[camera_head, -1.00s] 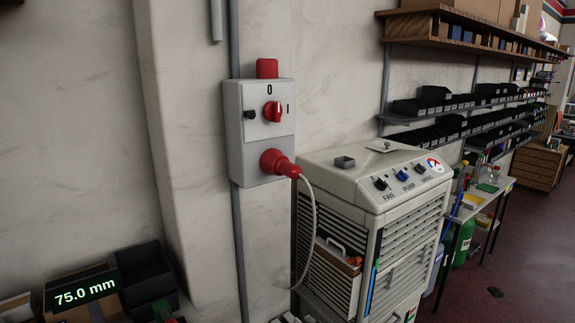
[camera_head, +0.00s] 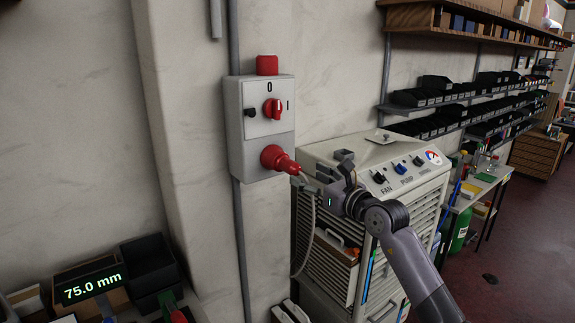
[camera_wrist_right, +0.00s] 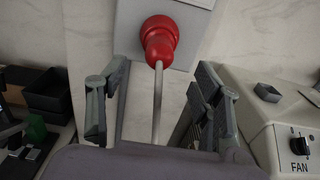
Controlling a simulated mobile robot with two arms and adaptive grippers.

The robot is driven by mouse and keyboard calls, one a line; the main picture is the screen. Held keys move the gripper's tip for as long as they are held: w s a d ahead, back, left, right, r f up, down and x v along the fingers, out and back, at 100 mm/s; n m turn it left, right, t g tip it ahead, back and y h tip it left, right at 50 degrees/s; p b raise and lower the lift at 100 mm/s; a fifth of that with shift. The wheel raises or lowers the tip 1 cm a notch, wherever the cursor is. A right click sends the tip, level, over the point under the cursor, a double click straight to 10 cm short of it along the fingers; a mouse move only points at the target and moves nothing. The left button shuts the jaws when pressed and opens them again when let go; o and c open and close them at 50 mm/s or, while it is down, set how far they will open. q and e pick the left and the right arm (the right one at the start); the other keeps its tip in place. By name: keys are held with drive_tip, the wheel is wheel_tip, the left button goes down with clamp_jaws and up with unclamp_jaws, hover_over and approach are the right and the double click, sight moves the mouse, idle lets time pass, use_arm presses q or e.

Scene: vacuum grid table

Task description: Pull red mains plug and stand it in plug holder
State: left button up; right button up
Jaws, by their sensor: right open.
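The red mains plug (camera_head: 286,165) sits in the red socket at the bottom of the grey wall switch box (camera_head: 236,140). Its pale cable hangs down beside the cabinet. My right gripper (camera_head: 318,178) is open just in front of and to the right of the plug. In the right wrist view, the plug (camera_wrist_right: 160,50) is ahead, beyond the open fingertips (camera_wrist_right: 155,95), and the cable runs down between the fingers. A small square grey cup, likely the plug holder (camera_wrist_right: 267,92), stands on the cabinet top; my gripper obscures it in the head view. My left gripper is not in view.
The beige cabinet (camera_head: 325,150) with FAN and PUMP switches stands close to the right of the switch box. Black bins (camera_head: 148,265) and a 75.0 mm display (camera_head: 92,289) are at lower left. Shelves of bins (camera_head: 440,95) line the wall at right.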

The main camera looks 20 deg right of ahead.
sight(289, 166)
drive_tip(key=shift+w, duration=0.15)
drive_tip(key=shift+b+x, duration=0.9)
drive_tip(key=shift+x, duration=3.55)
drive_tip(key=shift+f+p, duration=0.1)
drive_tip(key=shift+p, duration=0.2)
drive_tip(key=shift+c, duration=0.4)
clamp_jaws()
